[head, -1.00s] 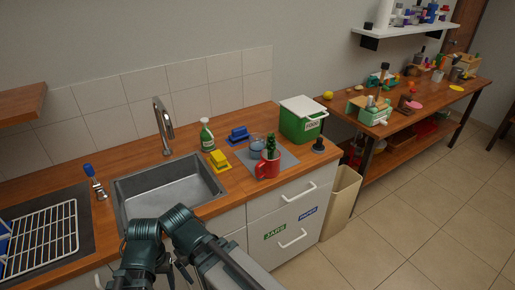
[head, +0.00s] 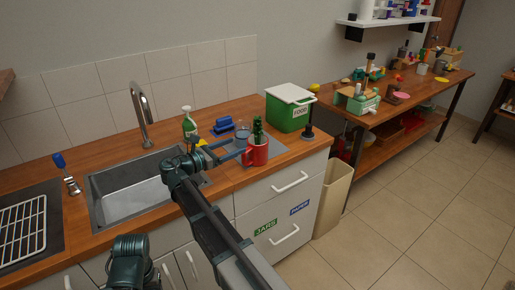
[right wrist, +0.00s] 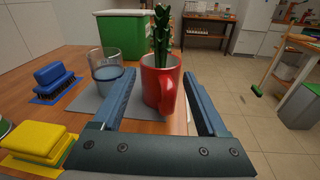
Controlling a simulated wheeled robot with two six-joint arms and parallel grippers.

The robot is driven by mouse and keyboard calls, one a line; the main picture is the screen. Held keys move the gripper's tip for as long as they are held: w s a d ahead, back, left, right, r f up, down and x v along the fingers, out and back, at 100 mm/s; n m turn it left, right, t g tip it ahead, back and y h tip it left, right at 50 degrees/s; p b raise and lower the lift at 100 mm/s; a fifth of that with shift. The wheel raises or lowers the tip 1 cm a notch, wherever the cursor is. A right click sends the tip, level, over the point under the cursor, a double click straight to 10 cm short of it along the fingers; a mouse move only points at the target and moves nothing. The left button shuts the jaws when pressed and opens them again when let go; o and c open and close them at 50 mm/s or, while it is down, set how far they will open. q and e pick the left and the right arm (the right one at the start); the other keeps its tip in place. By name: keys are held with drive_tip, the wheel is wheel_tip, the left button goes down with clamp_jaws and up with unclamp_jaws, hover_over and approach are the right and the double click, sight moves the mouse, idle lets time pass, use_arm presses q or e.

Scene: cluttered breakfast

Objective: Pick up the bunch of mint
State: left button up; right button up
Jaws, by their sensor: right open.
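The bunch of mint (head: 258,128) is dark green and stands upright in a red mug (head: 257,154) on the counter. In the right wrist view the mint (right wrist: 161,32) rises from the mug (right wrist: 160,85), whose handle faces the camera. My right gripper (head: 239,148) is open and empty, just left of the mug in the head view. In the right wrist view its fingers (right wrist: 160,82) appear to either side of the mug, below the mint leaves; whether they touch it I cannot tell. The mint's lower part is hidden in the mug.
A glass (right wrist: 110,72) stands close left of the mug on a grey mat (right wrist: 90,104). Blue (right wrist: 55,76) and yellow (right wrist: 38,140) brushes or sponges lie nearby. A green FOOD bin (head: 288,112) stands behind. The sink (head: 135,185) is left; the counter edge is close right.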

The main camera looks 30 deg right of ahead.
sight(258, 142)
drive_tip(key=w+d, duration=0.2)
drive_tip(key=d, duration=0.7)
drive_tip(key=shift+r+n+h, duration=0.3)
drive_tip(key=shift+r, duration=0.15)
drive_tip(key=d, duration=0.5)
drive_tip(key=shift+w+d+r+p, duration=0.15)
drive_tip(key=shift+w+r+p, duration=0.05)
drive_tip(key=shift+r+p, duration=0.1)
clamp_jaws()
